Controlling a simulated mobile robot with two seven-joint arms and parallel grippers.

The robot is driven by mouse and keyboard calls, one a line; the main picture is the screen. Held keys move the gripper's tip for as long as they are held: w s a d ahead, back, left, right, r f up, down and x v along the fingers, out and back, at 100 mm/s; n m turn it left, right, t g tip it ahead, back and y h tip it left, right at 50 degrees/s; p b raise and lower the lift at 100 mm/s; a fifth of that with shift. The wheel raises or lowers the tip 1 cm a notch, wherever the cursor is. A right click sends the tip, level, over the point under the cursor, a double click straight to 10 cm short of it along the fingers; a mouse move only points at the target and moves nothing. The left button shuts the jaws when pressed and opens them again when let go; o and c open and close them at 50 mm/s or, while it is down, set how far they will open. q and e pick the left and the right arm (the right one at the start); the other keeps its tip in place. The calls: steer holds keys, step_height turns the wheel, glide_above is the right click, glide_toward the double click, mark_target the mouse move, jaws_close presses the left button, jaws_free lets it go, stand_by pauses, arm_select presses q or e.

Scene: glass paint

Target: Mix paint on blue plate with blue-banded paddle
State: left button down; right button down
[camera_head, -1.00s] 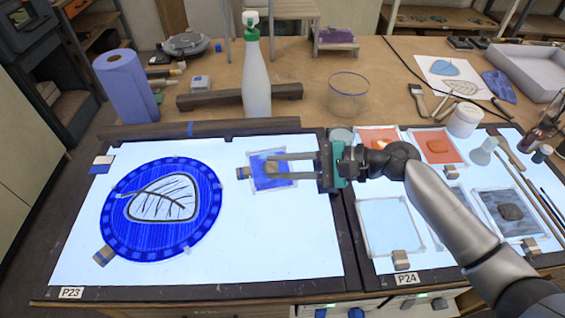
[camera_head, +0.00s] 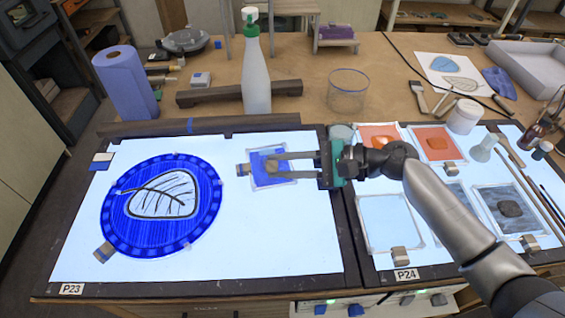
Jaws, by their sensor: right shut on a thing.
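The blue plate (camera_head: 288,182) is a small clear square smeared with blue paint, lying on the left light panel. My right gripper (camera_head: 268,162) reaches in from the right, its fingers low over this plate. It is shut on a small tan piece, taken to be the paddle (camera_head: 271,163), at the paint. The fingers and the small size hide most of the paddle, and I cannot make out its blue band. A tan block (camera_head: 243,170) sits at the plate's left edge. My left gripper is not in view.
A round blue glass piece with a leaf (camera_head: 115,222) lies left on the panel. A white spray bottle (camera_head: 256,80) and glass bowl (camera_head: 347,92) stand behind. Orange plates (camera_head: 436,144), a pale plate (camera_head: 388,222) and a grey plate (camera_head: 508,211) lie right. The panel's front middle is clear.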

steer(key=shift+f, duration=0.15)
steer(key=shift+w+d+f+b, duration=0.1)
steer(key=shift+w+d+b, duration=0.2)
steer(key=shift+w+b, duration=0.45)
steer(key=shift+w+d+b, duration=0.25)
steer(key=shift+w+b, duration=0.05)
steer(key=shift+w, duration=0.8)
steer(key=shift+w+a, duration=0.6)
steer(key=shift+a, duration=0.35)
steer(key=shift+s+a+r+p, duration=0.2)
steer(key=shift+s+a+p, duration=0.6)
steer(key=shift+p, duration=0.35)
steer(key=shift+s+d+f+p, duration=0.1)
steer(key=shift+s+d+p, duration=0.1)
steer(key=shift+s+p, duration=0.35)
steer(key=shift+s+d+p, duration=0.15)
steer(key=shift+s+p, duration=0.15)
steer(key=shift+s, duration=0.4)
steer(key=shift+s+d, duration=0.25)
steer(key=shift+d, duration=0.2)
steer(key=shift+s+d, duration=0.2)
steer(key=shift+d, duration=0.25)
